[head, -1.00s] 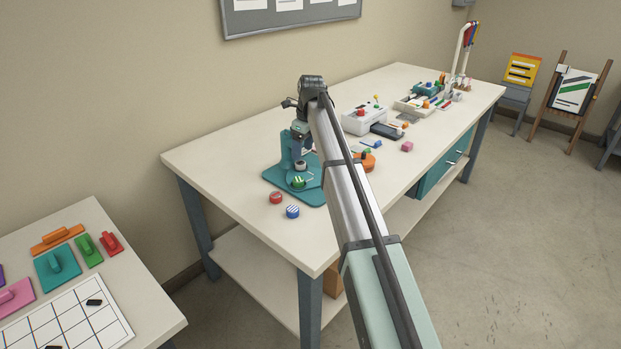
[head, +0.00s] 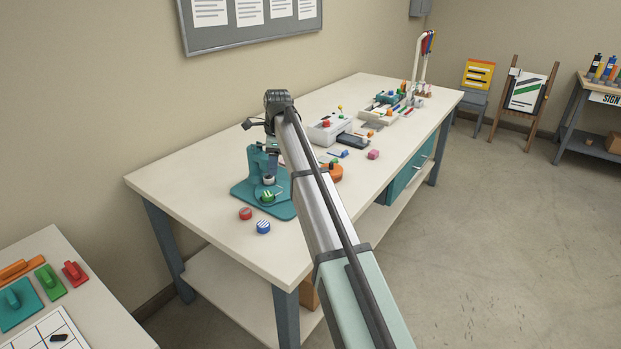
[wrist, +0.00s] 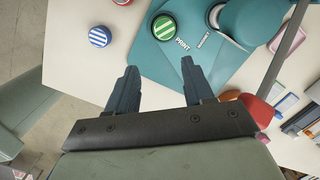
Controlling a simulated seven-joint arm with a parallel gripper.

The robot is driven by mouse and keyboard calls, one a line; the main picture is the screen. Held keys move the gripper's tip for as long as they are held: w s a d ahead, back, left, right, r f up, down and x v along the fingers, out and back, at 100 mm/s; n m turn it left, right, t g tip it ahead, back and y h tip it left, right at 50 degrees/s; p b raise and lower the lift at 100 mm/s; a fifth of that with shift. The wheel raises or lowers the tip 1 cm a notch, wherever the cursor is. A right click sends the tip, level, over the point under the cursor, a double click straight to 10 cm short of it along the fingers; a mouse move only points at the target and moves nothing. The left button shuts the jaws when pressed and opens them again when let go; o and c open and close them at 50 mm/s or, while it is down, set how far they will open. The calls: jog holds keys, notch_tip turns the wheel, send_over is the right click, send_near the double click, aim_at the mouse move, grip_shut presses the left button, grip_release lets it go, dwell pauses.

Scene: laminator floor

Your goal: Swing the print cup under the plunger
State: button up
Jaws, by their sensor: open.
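A teal button press (head: 251,166) stands on its teal base (head: 240,190) at the near end of the workbench. A dark-rimmed cup holding a green-and-white striped disc (head: 267,197) sits at the front of the base, out from under the press head. The striped disc also shows in the wrist view (wrist: 165,28), beside a "PRINT" label. A silver ring (wrist: 217,14) lies to its right, partly covered by teal machine parts. My gripper (wrist: 157,67) is open and empty, its fingers pointing towards the base; contact is not visible. In the head view my arm partly hides the press.
Loose red (head: 245,213) and blue striped (head: 263,227) discs lie in front of the base. An orange round thing (head: 335,172) sits right of the press, and a white machine (head: 327,130) stands behind. Bare bench top lies left of the press.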

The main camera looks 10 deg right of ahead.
jog(key=w+d+r+n+t+y, duration=0.2)
jog(key=d+n, duration=0.8)
jog(key=d, duration=0.7)
jog(key=x, duration=1.3)
jog(key=shift+w+d+f, duration=0.1)
jog(key=shift+w+d, duration=0.05)
jog(key=shift+w, duration=0.15)
grip_shut()
